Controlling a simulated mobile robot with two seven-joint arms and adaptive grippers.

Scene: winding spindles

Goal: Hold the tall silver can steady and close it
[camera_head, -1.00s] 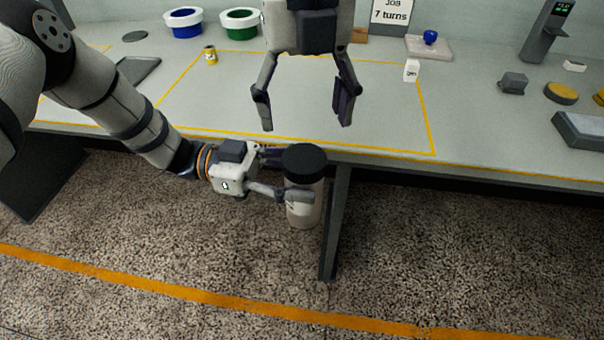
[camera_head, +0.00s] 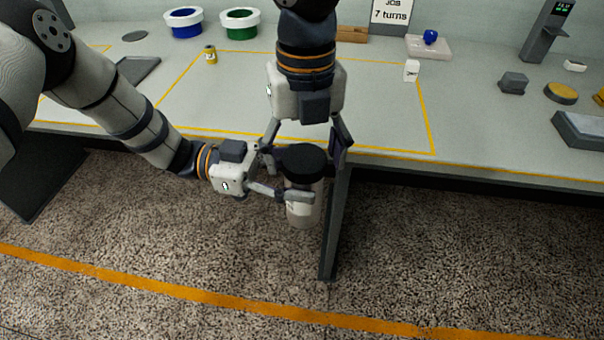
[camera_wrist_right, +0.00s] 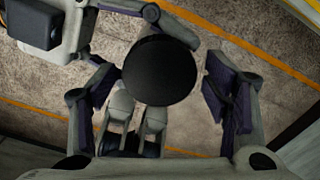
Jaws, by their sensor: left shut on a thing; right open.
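The tall silver can (camera_head: 303,212) is upright in front of the table's front edge, over the floor. A black lid (camera_head: 302,162) sits on its top; whether it is threaded down I cannot tell. My left gripper (camera_head: 285,181) is shut around the can's body, below the lid. My right gripper (camera_head: 303,150) is open, with its fingers on either side of the lid. In the right wrist view the lid (camera_wrist_right: 160,70) lies between the open fingers of my right gripper (camera_wrist_right: 162,90), with a gap on the right side. The can's body is hidden there.
The table (camera_head: 390,128) has a yellow outlined area. A sign (camera_head: 391,12) reads "7 turns". A table leg (camera_head: 333,232) stands close right of the can.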

